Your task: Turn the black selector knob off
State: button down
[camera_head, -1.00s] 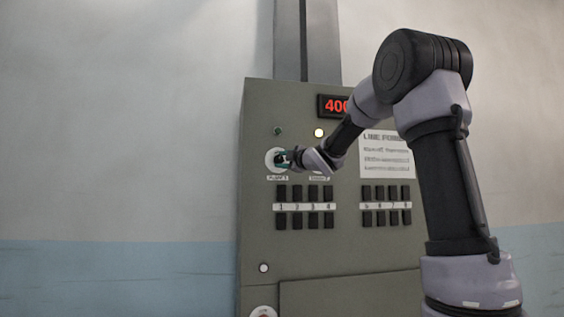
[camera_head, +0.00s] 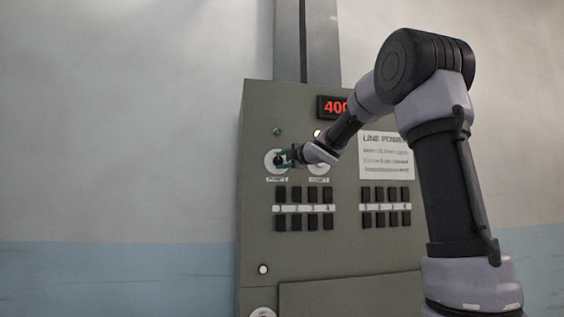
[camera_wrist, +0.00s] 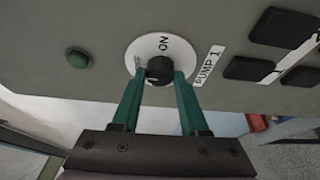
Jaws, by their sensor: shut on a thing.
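The black selector knob (camera_wrist: 159,70) sits on a round white dial plate marked ON, beside a PUMP 1 label (camera_wrist: 209,66) in the wrist view. In the head view the knob's dial (camera_head: 270,161) is at the upper left of the grey-green panel, partly covered by my gripper. My gripper (camera_wrist: 160,76) has its two green fingers on either side of the knob, shut on it. In the head view my gripper (camera_head: 284,160) reaches the dial from the right. The knob's exact pointer direction is hard to read.
A second dial (camera_head: 319,167) is just right, close to my wrist. Rows of black switches (camera_head: 304,194) lie below. A green lamp (camera_wrist: 78,60) is beside the dial. A red display (camera_head: 335,106) and a printed notice (camera_head: 386,156) are higher and to the right.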

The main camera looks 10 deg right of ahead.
jog(key=shift+f, duration=0.1)
jog(key=shift+c, duration=2.1)
grip_release()
jog(key=v, duration=1.1)
jog(key=shift+a, duration=0.1)
